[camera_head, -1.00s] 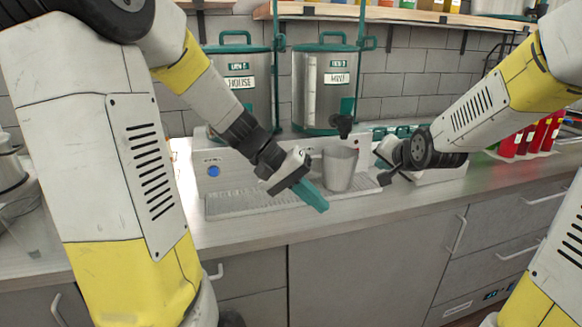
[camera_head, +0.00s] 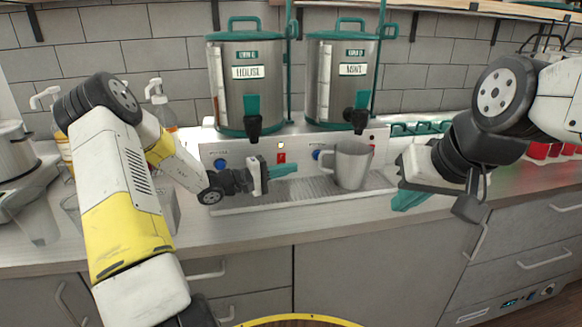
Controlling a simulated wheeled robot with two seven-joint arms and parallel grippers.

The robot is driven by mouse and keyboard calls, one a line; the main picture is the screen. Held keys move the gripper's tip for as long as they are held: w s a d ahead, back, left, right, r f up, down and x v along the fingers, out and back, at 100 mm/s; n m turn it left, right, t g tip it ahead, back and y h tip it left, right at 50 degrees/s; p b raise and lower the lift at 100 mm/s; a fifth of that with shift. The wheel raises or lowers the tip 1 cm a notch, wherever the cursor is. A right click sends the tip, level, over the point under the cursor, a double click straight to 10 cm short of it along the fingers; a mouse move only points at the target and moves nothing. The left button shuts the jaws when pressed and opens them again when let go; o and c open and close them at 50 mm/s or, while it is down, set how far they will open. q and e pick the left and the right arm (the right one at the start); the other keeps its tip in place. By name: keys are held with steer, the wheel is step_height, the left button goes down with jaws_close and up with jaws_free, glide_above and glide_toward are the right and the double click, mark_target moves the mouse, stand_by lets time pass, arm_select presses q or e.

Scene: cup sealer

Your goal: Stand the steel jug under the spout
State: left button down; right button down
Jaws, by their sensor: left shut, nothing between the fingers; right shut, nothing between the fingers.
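The steel jug (camera_head: 352,167) stands upright on the ribbed drip tray (camera_head: 240,200), below the black spout (camera_head: 356,117) of the urn labelled MINT (camera_head: 337,85). It appears roughly in line with that spout; the exact depth is hard to tell. My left gripper (camera_head: 284,170), with teal fingers, is shut and empty over the tray, left of the jug and apart from it. My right gripper (camera_head: 408,199) is shut and empty, right of the jug near the tray's right end, and does not touch the jug. Its wrist hides part of its fingers.
The HOUSE urn (camera_head: 247,90) stands left, with its own black spout (camera_head: 254,127). A panel behind the tray has a blue button (camera_head: 220,163) and a red switch (camera_head: 281,157). Pump bottles (camera_head: 160,105) stand at the left. Red bottles (camera_head: 540,150) stand right.

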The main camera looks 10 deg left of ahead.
arm_select(q)
steer(key=x, duration=0.6)
steer(key=shift+w+d, duration=0.1)
steer(key=shift+d, duration=0.15)
steer(key=shift+s+d, duration=0.2)
steer(key=shift+d, duration=0.65)
